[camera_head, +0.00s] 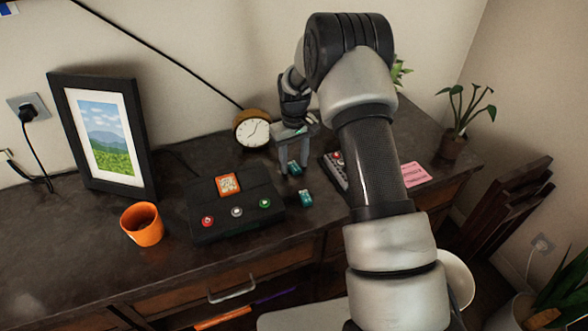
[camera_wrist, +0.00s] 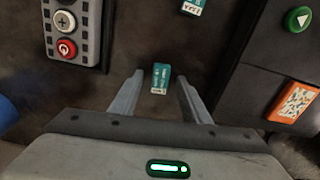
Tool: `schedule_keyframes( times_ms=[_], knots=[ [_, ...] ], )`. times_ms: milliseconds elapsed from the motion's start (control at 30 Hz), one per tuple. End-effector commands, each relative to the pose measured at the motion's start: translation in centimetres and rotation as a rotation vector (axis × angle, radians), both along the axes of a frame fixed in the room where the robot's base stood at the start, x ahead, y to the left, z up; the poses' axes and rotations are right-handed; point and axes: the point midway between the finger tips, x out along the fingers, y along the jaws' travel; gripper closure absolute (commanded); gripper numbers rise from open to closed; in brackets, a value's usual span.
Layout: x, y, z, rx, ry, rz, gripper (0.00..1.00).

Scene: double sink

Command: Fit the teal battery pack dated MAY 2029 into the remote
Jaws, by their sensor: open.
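Two teal battery packs lie on the dark desktop. The farther pack (camera_head: 294,168) is between the spread fingers of my gripper (camera_head: 293,161); in the wrist view this pack (camera_wrist: 160,78) shows between the fingertips, with a visible gap on each side. The nearer pack (camera_head: 306,198) lies beside the black box, and in the wrist view it (camera_wrist: 193,6) is cut by the top edge. I cannot read a date on either pack. The remote (camera_head: 335,166) is partly hidden behind my arm; the wrist view shows its buttoned end (camera_wrist: 75,30), with a red button and a grey one.
A black box (camera_head: 237,222) with red, grey and green buttons and an orange label stands left of the packs. An alarm clock (camera_head: 252,129) stands behind. An orange cup (camera_head: 141,223), a picture frame (camera_head: 108,138), a pink note (camera_head: 414,174) and a plant (camera_head: 456,140) are farther off.

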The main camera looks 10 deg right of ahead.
Motion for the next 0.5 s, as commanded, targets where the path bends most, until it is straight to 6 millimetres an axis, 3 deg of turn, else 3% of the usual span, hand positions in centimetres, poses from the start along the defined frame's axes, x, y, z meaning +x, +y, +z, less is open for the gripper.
schedule_keyframes(
  times_ms=[167, 400, 500],
  knots=[
    [0.04, 0.01, 0.02, 0.000, -0.001, 0.000, 0.57],
    [0.03, 0.01, 0.04, 0.000, -0.001, 0.000, 0.96],
    [0.04, 0.00, 0.05, 0.000, -0.001, 0.000, 1.00]
  ],
)
